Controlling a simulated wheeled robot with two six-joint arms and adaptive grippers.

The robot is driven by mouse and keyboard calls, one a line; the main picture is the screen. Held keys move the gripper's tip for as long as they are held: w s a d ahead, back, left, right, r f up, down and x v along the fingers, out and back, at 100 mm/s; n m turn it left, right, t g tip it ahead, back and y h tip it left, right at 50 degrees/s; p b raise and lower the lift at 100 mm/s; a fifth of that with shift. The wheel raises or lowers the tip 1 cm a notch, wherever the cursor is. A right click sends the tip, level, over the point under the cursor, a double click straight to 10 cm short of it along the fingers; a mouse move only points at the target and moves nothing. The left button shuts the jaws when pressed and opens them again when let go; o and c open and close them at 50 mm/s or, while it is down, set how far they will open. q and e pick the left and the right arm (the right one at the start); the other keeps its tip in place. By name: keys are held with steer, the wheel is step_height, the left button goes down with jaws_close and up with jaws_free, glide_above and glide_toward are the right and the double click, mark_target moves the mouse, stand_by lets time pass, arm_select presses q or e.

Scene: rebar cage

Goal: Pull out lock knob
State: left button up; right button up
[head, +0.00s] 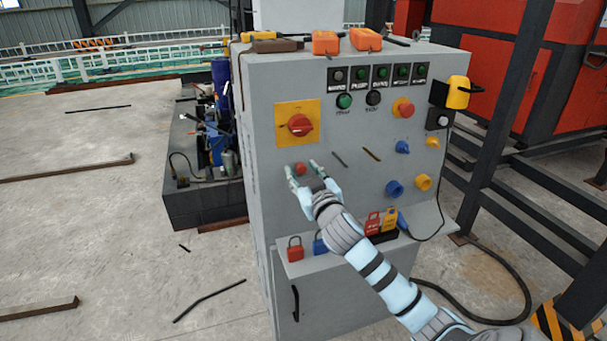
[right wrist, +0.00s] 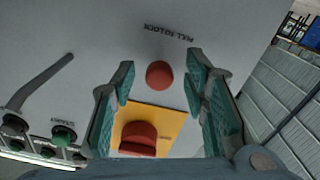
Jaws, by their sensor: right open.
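The lock knob (head: 300,169) is a small round red knob on the front of the grey control cabinet (head: 262,222), below the yellow plate with a red rotary switch (head: 300,125). In the right wrist view the knob (right wrist: 159,74) lies between my finger pads, near a "PULL TO LOCK" label (right wrist: 169,33). My right gripper (head: 304,169) is open, with one finger on each side of the knob and a visible gap to it. It also shows in the right wrist view (right wrist: 160,88). How far the fingertips are from the panel is hard to tell. My left gripper is not in view.
A ledge below holds a red padlock (head: 295,249), a blue padlock (head: 320,243) and tags. Blue knobs (head: 395,188) and an emergency stop (head: 403,108) sit to the right on the panel. Orange boxes (head: 326,42) lie on top. A dark post (head: 505,120) stands at right.

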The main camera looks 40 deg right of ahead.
jaws_close()
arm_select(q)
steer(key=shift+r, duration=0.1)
arm_select(e)
steer(key=shift+s+a+p, duration=0.15)
steer(key=shift+s+p, duration=0.15)
steer(key=shift+p, duration=0.1)
steer(key=shift+s+a, duration=0.1)
steer(key=shift+s, duration=0.6)
jaws_free()
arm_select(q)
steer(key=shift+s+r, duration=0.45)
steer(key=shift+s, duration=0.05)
